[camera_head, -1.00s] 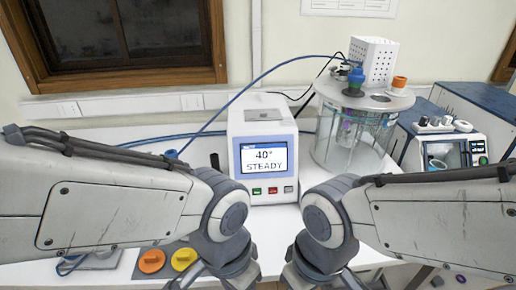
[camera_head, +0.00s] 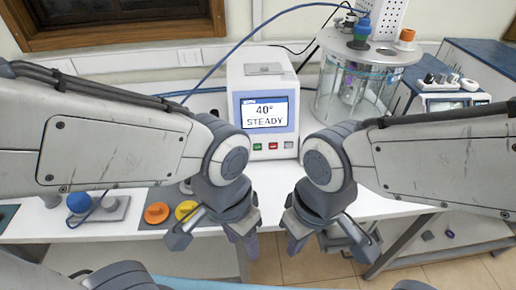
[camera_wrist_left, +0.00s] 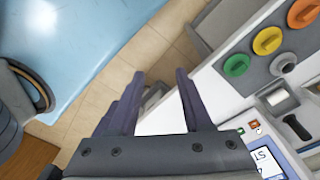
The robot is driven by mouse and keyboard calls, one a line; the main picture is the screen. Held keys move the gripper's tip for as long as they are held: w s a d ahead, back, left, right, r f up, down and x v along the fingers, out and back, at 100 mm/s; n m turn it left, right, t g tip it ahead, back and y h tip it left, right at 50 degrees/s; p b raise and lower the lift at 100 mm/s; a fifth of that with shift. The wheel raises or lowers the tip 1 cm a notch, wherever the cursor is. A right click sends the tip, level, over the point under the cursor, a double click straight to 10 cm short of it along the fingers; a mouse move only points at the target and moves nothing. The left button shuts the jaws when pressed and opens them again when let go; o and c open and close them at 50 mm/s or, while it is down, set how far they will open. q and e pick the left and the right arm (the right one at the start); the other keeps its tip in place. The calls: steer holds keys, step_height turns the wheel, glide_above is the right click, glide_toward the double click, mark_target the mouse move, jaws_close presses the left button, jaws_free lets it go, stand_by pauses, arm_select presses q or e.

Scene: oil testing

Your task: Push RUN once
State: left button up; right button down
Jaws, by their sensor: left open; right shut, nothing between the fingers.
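The white machine (camera_head: 263,80) with a screen reading 40° STEADY stands at the middle back of the bench. Under its screen are a green button (camera_head: 257,146), a red button (camera_head: 273,145) and a grey one (camera_head: 289,145); I cannot read a RUN label. My left gripper (camera_head: 242,243) is open and empty, apart from the machine, before the bench's front edge. In the left wrist view its spread fingers (camera_wrist_left: 158,85) hang over the floor, with the machine's screen (camera_wrist_left: 266,162) at lower right. My right gripper (camera_head: 296,243) is shut and empty, also in front of the bench.
A glass bath (camera_head: 350,95) stands right of the machine, with a small device (camera_head: 450,97) further right. Orange (camera_head: 156,213) and yellow (camera_head: 187,210) knobs sit at the bench's front left. A blue cable arches behind. Floor shows between the grippers.

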arm_select(q)
jaws_close()
stand_by(1.5)
